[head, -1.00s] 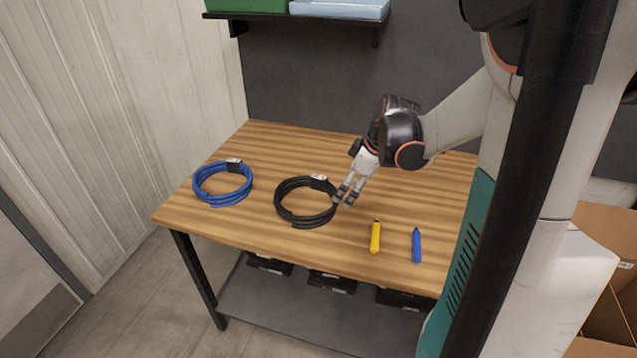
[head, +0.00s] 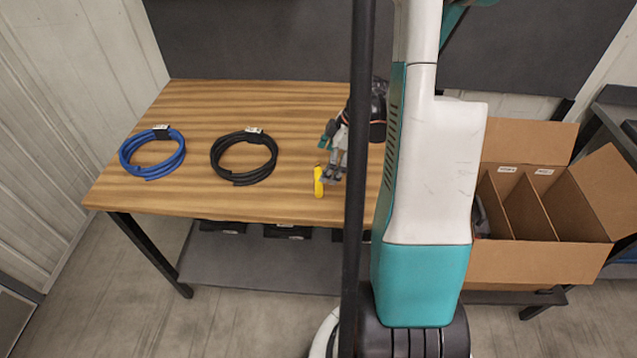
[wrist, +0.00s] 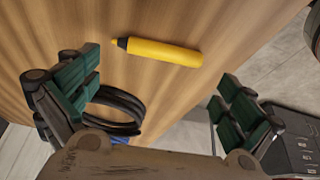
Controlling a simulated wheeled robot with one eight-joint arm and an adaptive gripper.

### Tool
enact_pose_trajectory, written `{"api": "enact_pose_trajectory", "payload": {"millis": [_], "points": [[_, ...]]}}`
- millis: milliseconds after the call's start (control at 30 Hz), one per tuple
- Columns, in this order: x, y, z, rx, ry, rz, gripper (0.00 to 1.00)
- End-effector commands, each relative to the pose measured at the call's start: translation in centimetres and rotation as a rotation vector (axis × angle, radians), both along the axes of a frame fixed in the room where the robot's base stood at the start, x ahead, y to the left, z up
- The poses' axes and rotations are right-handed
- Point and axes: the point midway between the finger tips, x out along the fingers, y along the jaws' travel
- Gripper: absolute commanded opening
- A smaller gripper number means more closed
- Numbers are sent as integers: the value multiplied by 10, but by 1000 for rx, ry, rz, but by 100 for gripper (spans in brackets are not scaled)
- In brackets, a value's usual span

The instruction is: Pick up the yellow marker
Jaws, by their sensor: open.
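The yellow marker (head: 318,183) lies on the wooden table, near its front edge and to the right of the black cable coil. In the wrist view the yellow marker (wrist: 165,52) lies across the picture, its dark tip to the left. My gripper (head: 333,170) is close beside the marker in the head view. In the wrist view my gripper (wrist: 157,78) is open with nothing between its fingers. The marker appears ahead of the fingertips, in the gap between them; I see no contact.
A black cable coil (head: 244,157) and a blue cable coil (head: 152,153) lie on the wooden table (head: 215,100). A divided cardboard box (head: 540,262) stands at the right. My column and arm hide the table's right part; no blue marker is clearly visible.

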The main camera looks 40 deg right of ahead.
Motion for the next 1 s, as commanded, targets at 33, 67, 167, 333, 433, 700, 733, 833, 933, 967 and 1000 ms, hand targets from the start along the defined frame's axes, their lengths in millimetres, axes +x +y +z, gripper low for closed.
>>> {"api": "enact_pose_trajectory", "payload": {"millis": [33, 67, 167, 333, 433, 700, 733, 833, 933, 967, 1000], "points": [[1, 1, -3, 0, 0, 1, 100], [1, 1, -4, 0, 0, 1, 100], [2, 3, -8, 0, 0, 1, 100], [6, 8, -27, 0, 0, 1, 100], [10, 12, -41, 0, 0, 1, 100], [14, 16, -52, 0, 0, 0, 100], [14, 16, -52, 0, 0, 0, 100], [14, 16, -51, 0, 0, 0, 89], [14, 16, -52, 0, 0, 0, 70], [14, 16, -52, 0, 0, 0, 69], [14, 16, -52, 0, 0, 0, 68]]}}
